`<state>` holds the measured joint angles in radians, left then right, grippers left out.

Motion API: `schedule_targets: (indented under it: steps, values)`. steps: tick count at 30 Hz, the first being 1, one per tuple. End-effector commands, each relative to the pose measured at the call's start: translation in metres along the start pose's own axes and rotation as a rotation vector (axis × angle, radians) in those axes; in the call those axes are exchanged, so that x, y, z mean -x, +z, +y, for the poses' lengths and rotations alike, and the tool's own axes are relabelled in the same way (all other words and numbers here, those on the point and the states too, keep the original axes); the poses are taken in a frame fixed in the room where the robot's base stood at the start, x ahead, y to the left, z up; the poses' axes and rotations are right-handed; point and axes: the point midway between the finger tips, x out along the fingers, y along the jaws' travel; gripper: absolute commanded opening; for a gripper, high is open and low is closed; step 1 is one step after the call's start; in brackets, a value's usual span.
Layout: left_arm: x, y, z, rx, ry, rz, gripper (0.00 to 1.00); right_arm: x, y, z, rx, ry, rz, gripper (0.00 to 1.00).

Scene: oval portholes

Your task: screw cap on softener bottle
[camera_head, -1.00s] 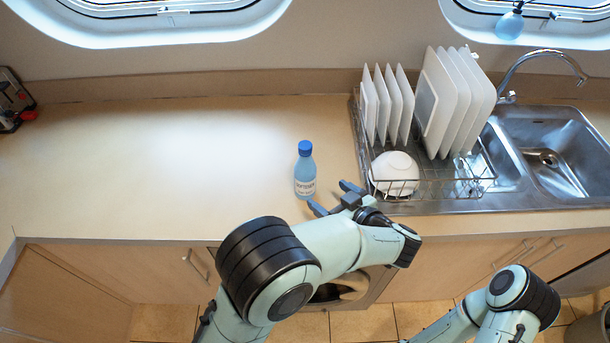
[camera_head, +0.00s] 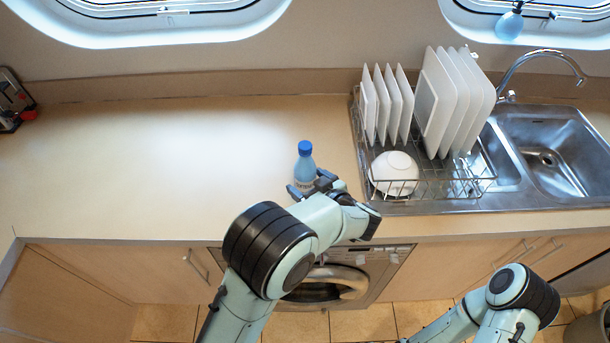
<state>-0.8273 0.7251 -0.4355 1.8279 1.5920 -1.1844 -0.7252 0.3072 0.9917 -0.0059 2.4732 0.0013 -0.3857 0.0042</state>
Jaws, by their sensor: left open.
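The softener bottle (camera_head: 305,163) is light blue with a white label and stands upright on the counter. The blue cap (camera_head: 305,147) sits on top of its neck; I cannot tell how tight it is. My left gripper (camera_head: 305,188) is open at the lower part of the bottle, with one finger at the near left and the other on its right side. The gripper hides the lower label and base. I cannot tell whether the fingers touch the bottle. My right arm shows at the lower right, but its gripper is not in view.
A wire dish rack (camera_head: 440,185) with plates (camera_head: 455,100) and an upturned white bowl (camera_head: 394,172) stands right of the bottle, beside the sink (camera_head: 550,160). The counter (camera_head: 150,160) left of the bottle is clear. A washing machine (camera_head: 385,265) is below the counter.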

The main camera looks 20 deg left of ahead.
Motion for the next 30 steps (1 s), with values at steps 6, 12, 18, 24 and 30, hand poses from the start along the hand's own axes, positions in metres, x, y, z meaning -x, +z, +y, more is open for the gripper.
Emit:
schedule_targets:
  steps: [6, 12, 18, 24, 30]
  values:
    - [-0.020, -0.001, 0.001, 0.001, 0.001, 0.000, 0.89, 0.001, -0.001, -0.001, 0.000, 0.000, 0.001, 1.00]
    - [-0.020, 0.000, 0.001, 0.001, 0.002, 0.000, 0.89, 0.001, -0.001, -0.001, 0.000, 0.000, 0.001, 1.00]
    - [-0.020, 0.000, 0.001, 0.001, 0.002, 0.000, 0.67, 0.001, -0.001, -0.001, 0.000, 0.000, 0.001, 1.00]
    - [-0.020, -0.002, 0.001, 0.003, 0.002, 0.003, 0.01, 0.001, -0.001, -0.001, 0.000, 0.000, 0.001, 1.00]
    - [-0.020, -0.002, 0.001, 0.003, 0.002, 0.002, 0.00, 0.001, -0.001, -0.001, 0.000, 0.000, 0.001, 1.00]
